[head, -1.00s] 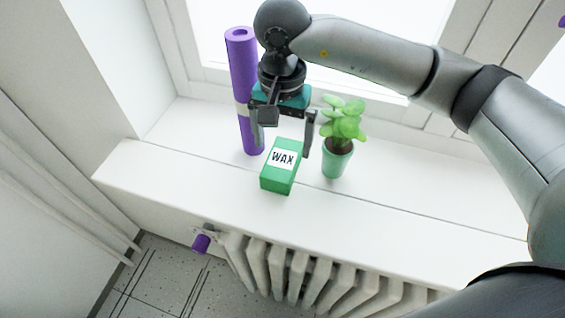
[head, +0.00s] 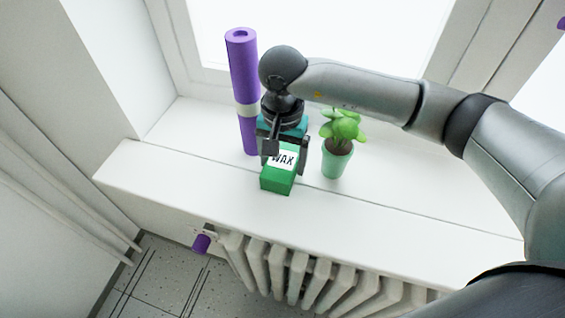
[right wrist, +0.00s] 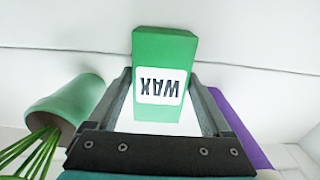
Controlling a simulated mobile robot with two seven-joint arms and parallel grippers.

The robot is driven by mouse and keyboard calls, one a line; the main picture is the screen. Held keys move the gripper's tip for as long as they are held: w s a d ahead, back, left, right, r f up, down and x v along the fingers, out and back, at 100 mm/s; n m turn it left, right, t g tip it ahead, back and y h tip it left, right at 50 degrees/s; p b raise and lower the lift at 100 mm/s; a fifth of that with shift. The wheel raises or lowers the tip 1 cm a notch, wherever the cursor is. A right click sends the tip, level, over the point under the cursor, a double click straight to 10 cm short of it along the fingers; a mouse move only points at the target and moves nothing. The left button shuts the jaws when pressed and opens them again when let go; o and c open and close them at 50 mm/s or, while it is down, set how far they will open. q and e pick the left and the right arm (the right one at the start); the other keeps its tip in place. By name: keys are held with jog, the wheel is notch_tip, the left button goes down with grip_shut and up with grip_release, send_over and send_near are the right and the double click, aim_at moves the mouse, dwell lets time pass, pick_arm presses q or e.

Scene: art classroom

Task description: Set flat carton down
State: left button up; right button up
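The green carton (head: 275,183) with a white WAX label rests on the white window sill (head: 400,212). It also shows in the right wrist view (right wrist: 165,50), with its label upside down. My right gripper (head: 283,160) is low over the carton, with one finger on each side of it. In the right wrist view the gripper (right wrist: 161,75) looks open, with narrow gaps beside the label; contact at the fingertips is unclear. My left gripper is not in view.
A purple roll (head: 243,80) stands upright just left of my gripper. A potted plant (head: 336,160) in a green pot stands close on the right. The sill's front edge lies just before the carton, above a radiator (head: 300,280). The sill farther right is clear.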

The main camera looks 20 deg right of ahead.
grip_shut()
jog(key=shift+r, duration=0.15)
dwell(0.4)
